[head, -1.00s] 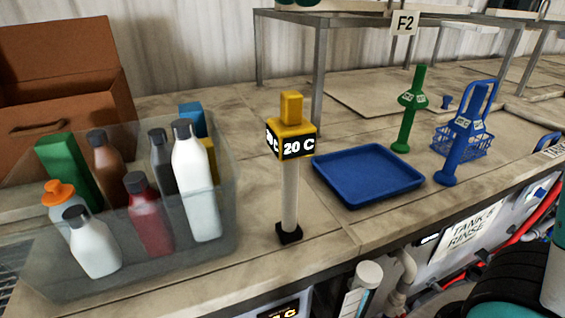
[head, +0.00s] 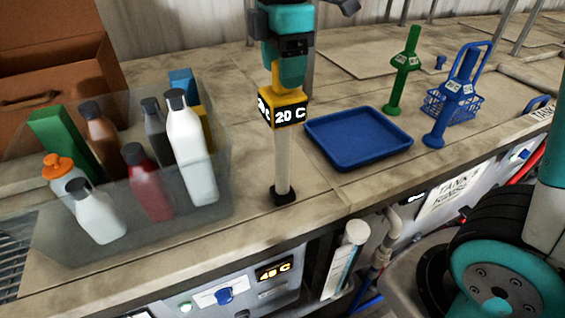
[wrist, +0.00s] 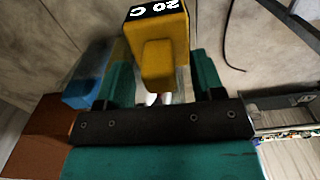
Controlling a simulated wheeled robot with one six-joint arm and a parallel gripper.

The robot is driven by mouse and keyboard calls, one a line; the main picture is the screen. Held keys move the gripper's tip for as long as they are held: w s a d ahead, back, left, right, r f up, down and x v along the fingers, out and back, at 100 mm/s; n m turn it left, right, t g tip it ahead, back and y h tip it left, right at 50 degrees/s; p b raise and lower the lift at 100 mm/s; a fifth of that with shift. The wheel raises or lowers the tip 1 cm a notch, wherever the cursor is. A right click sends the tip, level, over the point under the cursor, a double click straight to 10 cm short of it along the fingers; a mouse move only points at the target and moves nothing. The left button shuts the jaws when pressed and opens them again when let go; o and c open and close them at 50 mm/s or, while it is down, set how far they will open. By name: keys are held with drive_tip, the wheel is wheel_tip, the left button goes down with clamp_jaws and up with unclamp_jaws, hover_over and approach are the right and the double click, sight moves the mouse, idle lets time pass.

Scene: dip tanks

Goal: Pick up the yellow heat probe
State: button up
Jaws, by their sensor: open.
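The yellow heat probe (head: 287,113) stands upright on the bench, with a yellow head marked 20 C, a pale shaft and a black foot. My gripper (head: 285,88) is at the top of the probe in the head view and partly hides its yellow knob. In the wrist view the probe's yellow head (wrist: 157,60) lies between the two teal fingers of my gripper (wrist: 166,82). The jaws are open, one finger on each side of the knob. I cannot tell whether either finger touches it.
A clear bin (head: 75,250) of several bottles stands left of the probe. A blue tray (head: 358,138) lies to the right. Beyond it stand a green probe (head: 402,70), a blue probe (head: 455,95) and a blue basket (head: 432,105). The bench's front edge is close to the probe's foot.

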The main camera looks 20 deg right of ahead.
drive_tip(key=shift+f, duration=1.05)
clamp_jaws()
drive_tip(key=shift+r, duration=0.15)
